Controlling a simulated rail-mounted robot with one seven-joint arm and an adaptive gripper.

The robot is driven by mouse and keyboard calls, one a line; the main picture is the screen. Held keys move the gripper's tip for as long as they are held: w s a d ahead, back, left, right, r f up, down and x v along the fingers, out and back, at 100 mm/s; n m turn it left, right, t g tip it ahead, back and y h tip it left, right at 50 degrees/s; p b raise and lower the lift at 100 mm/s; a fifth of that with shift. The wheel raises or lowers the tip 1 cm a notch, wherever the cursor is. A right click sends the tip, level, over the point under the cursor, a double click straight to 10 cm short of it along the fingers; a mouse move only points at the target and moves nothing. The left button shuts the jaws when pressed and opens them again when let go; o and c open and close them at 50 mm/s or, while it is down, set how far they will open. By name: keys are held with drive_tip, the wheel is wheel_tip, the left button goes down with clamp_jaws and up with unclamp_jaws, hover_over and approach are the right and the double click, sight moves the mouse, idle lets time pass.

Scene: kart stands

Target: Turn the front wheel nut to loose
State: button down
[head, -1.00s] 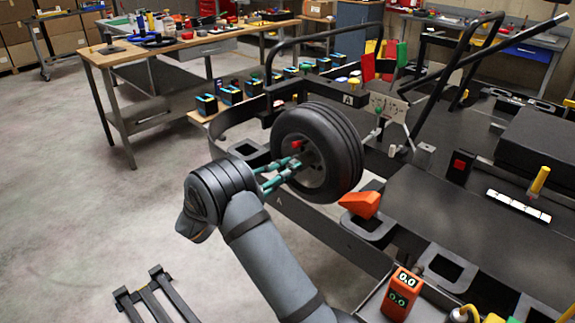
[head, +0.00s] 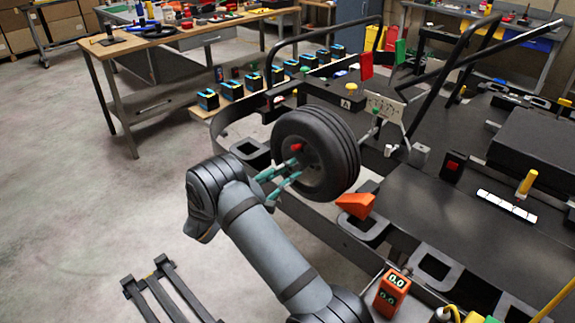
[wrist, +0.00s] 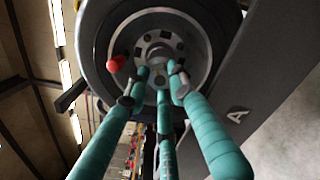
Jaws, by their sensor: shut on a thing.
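The front wheel (head: 338,145) is a black tyre on the kart, with its hub facing my arm. In the wrist view its grey rim and hub (wrist: 160,18) fill the upper middle. My gripper (head: 297,169), with teal fingers, reaches into the wheel's centre. The wrist view shows its fingertips (wrist: 160,76) closed in around the hub centre. The front wheel nut (wrist: 160,52) is there, dark and partly covered by the fingertips. I cannot read its turn position. A red knob (wrist: 116,63) sits on the wheel left of the hub; it also shows in the head view (head: 296,147).
An orange wedge (head: 356,205) lies right of the wheel on the kart frame. An orange box with a display (head: 392,292) stands at the lower right. A dark floor frame (head: 160,290) is at the lower left. Open floor lies left of my arm.

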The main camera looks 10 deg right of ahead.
drive_tip(key=n+p, duration=0.2)
drive_tip(key=n, duration=0.2)
drive_tip(key=shift+a+r+n, duration=0.1)
drive_tip(key=shift+n, duration=0.2)
drive_tip(key=n+p, duration=0.2)
drive_tip(key=n, duration=0.1)
drive_tip(key=shift+n, duration=0.4)
drive_tip(key=n+p, duration=0.1)
drive_tip(key=n, duration=0.3)
drive_tip(key=shift+s+f+n+p, duration=0.15)
drive_tip(key=shift+n+p, duration=0.4)
drive_tip(key=shift+n, duration=1.55)
drive_tip(key=c, duration=1.5)
unclamp_jaws()
